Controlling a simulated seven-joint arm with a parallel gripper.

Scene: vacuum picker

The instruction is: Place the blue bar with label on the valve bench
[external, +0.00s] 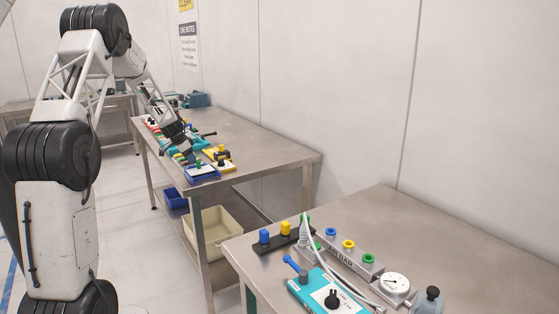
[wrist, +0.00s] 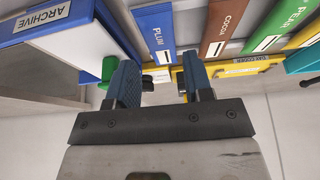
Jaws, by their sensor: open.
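A blue bar marked PLUM (wrist: 157,35), with a white label patch at its near end, shows at the top middle of the wrist view. My gripper (wrist: 153,80) is open, its two blue-grey fingers apart with no bar between them. The PLUM bar's end lies just beyond the fingertips. In the external view my gripper (external: 186,150) is low over the far steel table (external: 270,150); the PLUM bar cannot be singled out there. The near steel bench (external: 440,230) carries a manifold with coloured rings (external: 348,246) and a teal box with a black knob (external: 325,294).
A blue piece marked ARCHIVE (wrist: 40,20) lies left of the PLUM bar. A brown COCOA bar (wrist: 222,28) and a green PEAR bar (wrist: 283,22) lie to its right. A green knob (wrist: 108,68) is close to the left finger. The near bench's back right is clear.

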